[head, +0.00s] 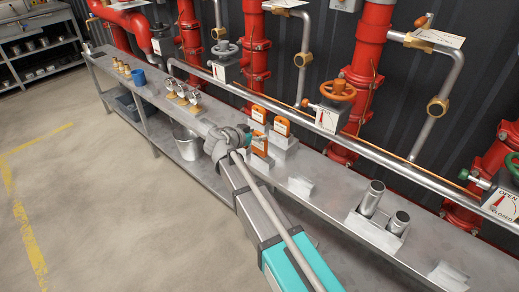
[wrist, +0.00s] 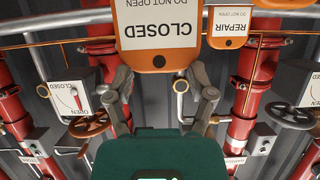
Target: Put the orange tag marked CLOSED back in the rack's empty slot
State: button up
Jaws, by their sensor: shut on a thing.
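The orange tag marked CLOSED (wrist: 157,36) fills the top middle of the wrist view, its lettering upside down. My gripper (wrist: 163,82) has one finger at each side of the tag's near end and is shut on it. In the head view my gripper (head: 246,138) is at the rack, with the held orange tag (head: 259,146) just right of its fingers. The grey rack (head: 285,147) stands on the bench. Two other orange tags, one at the back left (head: 258,114) and one to the right (head: 282,127), stand in it. I cannot make out the empty slot.
A tag marked REPAIR (wrist: 228,28) hangs beyond the held tag. Red pipes, a grey rail pipe and an orange valve wheel (head: 337,89) stand behind the bench. A block with two metal cylinders (head: 375,236) is to the right. A blue cup (head: 138,77) is far left.

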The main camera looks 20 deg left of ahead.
aim_at(259, 144)
jog(key=shift+w+d+f, duration=0.25)
jog(key=shift+w+f, duration=0.05)
jog(key=shift+f, duration=0.2)
jog(key=shift+b, duration=0.3)
jog(key=shift+w+d+f+b, duration=0.2)
jog(key=shift+f+b, duration=0.15)
jog(key=shift+f, duration=0.05)
jog(key=shift+w+d+f+b, duration=0.15)
jog(key=shift+f+b, duration=0.15)
jog(key=shift+f, duration=0.05)
jog(key=shift+f+b, duration=1.3)
jog(key=shift+b, duration=0.05)
jog(key=shift+f, duration=0.15)
jog(key=o, duration=1.3)
jog(key=shift+r, duration=0.2)
